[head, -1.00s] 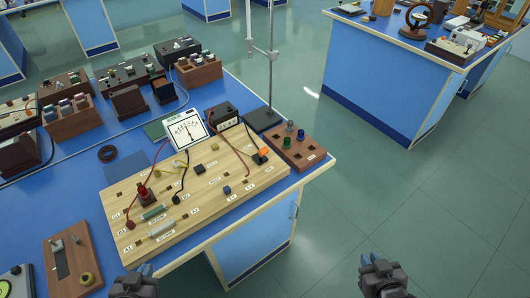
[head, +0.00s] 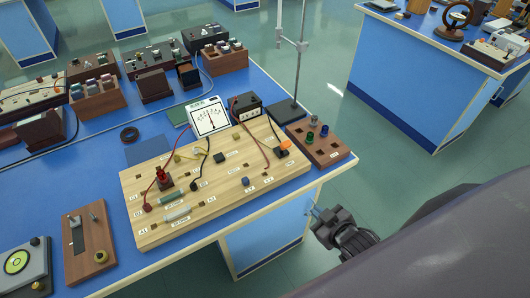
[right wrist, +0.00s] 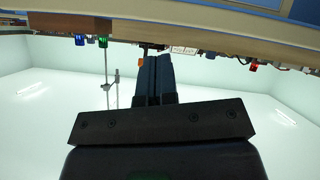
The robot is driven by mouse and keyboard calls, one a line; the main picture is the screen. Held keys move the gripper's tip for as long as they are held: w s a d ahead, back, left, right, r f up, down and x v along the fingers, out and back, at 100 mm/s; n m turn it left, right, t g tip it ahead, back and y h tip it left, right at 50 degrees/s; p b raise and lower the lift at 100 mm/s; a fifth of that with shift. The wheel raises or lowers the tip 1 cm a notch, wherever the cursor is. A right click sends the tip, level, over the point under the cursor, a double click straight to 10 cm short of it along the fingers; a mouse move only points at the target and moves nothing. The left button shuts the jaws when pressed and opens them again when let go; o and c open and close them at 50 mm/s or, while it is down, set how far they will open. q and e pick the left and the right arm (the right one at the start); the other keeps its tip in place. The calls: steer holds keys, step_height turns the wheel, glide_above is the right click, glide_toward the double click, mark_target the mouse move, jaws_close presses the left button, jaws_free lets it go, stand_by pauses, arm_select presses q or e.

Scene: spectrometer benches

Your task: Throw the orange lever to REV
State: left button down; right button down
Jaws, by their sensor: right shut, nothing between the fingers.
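The orange lever (head: 285,144) stands on a black base near the right end of the pale wooden circuit board (head: 240,190). Which marking it points to is too small to read. It also shows as a small orange shape (right wrist: 140,63) in the right wrist view, just left of the fingertips. My right gripper (head: 314,211) is shut and empty, out past the right edge of the bench, apart from the lever. Its dark fingers (right wrist: 153,60) lie together in the wrist view, which is upside down. My left gripper is out of view.
A brown block with green and blue knobs (head: 318,151) stands right of the lever. A metal stand (head: 299,60) rises behind it. A white meter (head: 209,118) and a red wire (head: 257,140) are nearby.

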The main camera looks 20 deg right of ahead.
steer(key=w+d+r+n+t+b, duration=0.1)
steer(key=w+r+n+b, duration=0.1)
steer(key=n, duration=1.4)
steer(key=w+d+r+n+y+b, duration=0.1)
steer(key=w+d+r+n, duration=0.1)
steer(key=n, duration=1.5)
steer(key=shift+w+d+r+t+b, duration=0.25)
steer(key=shift+w+r+t+b, duration=0.15)
steer(key=shift+w+r, duration=0.5)
glide_toward(284, 147)
steer(key=w+f, duration=0.1)
steer(key=f, duration=0.1)
steer(key=w+f, duration=0.1)
steer(key=w+d+f, duration=0.1)
steer(key=f, duration=0.1)
steer(key=shift+d+f+b, duration=0.1)
steer(key=shift+f+b, duration=0.25)
steer(key=shift+w+r, duration=0.65)
steer(key=shift+w, duration=0.4)
steer(key=shift+w+r+p, duration=0.25)
steer(key=shift+w+p, duration=0.05)
steer(key=shift+w, duration=0.4)
